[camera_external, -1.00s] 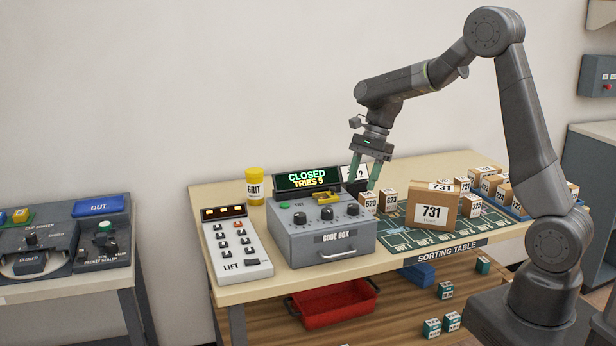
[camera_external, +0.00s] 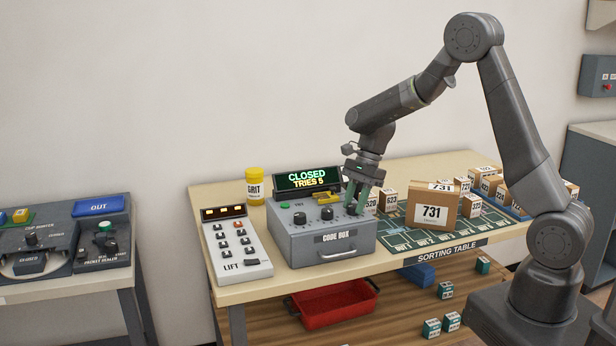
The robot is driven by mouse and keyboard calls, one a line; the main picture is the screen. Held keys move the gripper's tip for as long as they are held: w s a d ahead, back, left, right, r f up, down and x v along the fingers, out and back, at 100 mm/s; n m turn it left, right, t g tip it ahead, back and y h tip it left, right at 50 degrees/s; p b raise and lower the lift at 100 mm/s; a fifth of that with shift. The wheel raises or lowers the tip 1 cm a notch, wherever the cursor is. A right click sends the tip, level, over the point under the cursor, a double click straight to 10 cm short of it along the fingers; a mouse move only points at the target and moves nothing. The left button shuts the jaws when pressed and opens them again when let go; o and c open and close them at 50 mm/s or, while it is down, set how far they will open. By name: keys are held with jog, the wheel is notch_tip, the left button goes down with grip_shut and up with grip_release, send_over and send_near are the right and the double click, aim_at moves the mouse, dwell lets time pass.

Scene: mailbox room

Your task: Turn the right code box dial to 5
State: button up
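The grey code box (camera_external: 320,244) stands on the table with a row of dark dials on its sloped top. The left dial (camera_external: 300,218) and the middle dial (camera_external: 327,213) are in plain view. The right dial is mostly hidden by my gripper (camera_external: 354,208), whose green fingers point down around or just at it. I cannot tell whether the fingers touch the dial or how far apart they are. The display (camera_external: 307,179) behind the box reads "CLOSED" and "TRIES 5". The number the right dial points to is too small to read.
A lift panel (camera_external: 237,246) and a yellow "GRIT" jar (camera_external: 254,186) stand left of the box. A large carton marked 731 (camera_external: 432,207) and small cartons (camera_external: 388,200) stand close to the right of my gripper. A yellow object (camera_external: 326,198) lies on the box's back edge.

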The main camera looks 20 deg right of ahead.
jog(key=shift+n, duration=0.5)
jog(key=n+g, duration=0.1)
jog(key=n, duration=0.1)
jog(key=n+g+h+p, duration=0.1)
jog(key=n, duration=0.1)
jog(key=shift+w+a+n, duration=0.1)
jog(key=shift+w+n, duration=0.05)
jog(key=shift+n, duration=0.25)
jog(key=n+h, duration=0.1)
jog(key=n, duration=0.2)
jog(key=n+h, duration=0.1)
jog(key=n, duration=0.2)
jog(key=shift+w+a+g, duration=0.1)
jog(key=shift+a+g, duration=0.05)
jog(key=shift+g, duration=0.25)
jog(key=n+h, duration=0.1)
jog(key=n, duration=0.2)
jog(key=n+h, duration=0.1)
jog(key=n, duration=0.2)
jog(key=shift+a+n+h, duration=0.2)
jog(key=shift+n+h, duration=0.1)
jog(key=shift+h, duration=0.1)
jog(key=n, duration=0.2)
jog(key=n+t+h, duration=0.1)
jog(key=n, duration=0.2)
jog(key=shift+t+h+b, duration=0.3)
jog(key=shift+n, duration=0.4)
jog(key=o, duration=1)
